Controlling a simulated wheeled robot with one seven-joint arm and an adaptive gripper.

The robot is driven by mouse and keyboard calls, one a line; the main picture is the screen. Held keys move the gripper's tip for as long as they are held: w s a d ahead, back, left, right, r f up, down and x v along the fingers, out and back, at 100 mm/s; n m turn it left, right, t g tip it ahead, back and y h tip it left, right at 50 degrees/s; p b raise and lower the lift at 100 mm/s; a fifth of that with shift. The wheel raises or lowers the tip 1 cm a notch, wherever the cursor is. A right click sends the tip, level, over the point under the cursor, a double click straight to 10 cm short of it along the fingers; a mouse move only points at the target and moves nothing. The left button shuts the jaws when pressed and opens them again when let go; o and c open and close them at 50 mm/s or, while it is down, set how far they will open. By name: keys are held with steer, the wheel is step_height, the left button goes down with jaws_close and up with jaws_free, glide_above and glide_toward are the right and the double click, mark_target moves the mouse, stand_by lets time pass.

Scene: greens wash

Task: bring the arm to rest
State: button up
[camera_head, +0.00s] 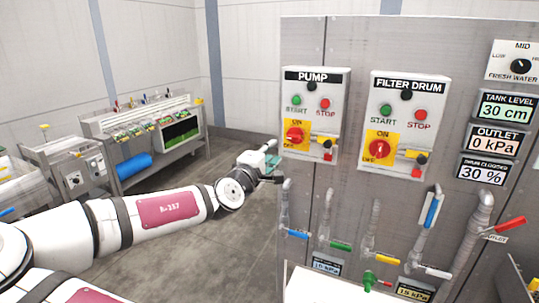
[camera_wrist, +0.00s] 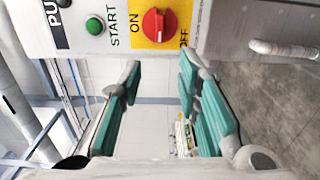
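My arm (camera_head: 160,212) reaches from the lower left across the floor toward the cabinet, with its wrist bent near the cabinet's left edge. My gripper (camera_head: 268,165) is small in the head view, just left of and below the PUMP panel (camera_head: 312,115). In the wrist view my gripper (camera_wrist: 160,80) shows two teal-padded fingers standing apart with nothing between them. The PUMP panel, turned sideways there, lies beyond the fingertips, with its green START button (camera_wrist: 95,25) and red switch (camera_wrist: 158,24). Any contact with the cabinet cannot be told.
The grey cabinet (camera_head: 345,185) fills the right side, with a FILTER DRUM panel (camera_head: 403,125), gauges and pipes with coloured valve handles, such as the blue one (camera_head: 431,212). A wash line (camera_head: 150,140) stands at the back left. Open floor (camera_head: 225,255) lies between.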

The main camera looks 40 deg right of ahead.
steer(key=shift+s+a, duration=0.15)
steer(key=shift+a, duration=0.2)
stand_by(0.3)
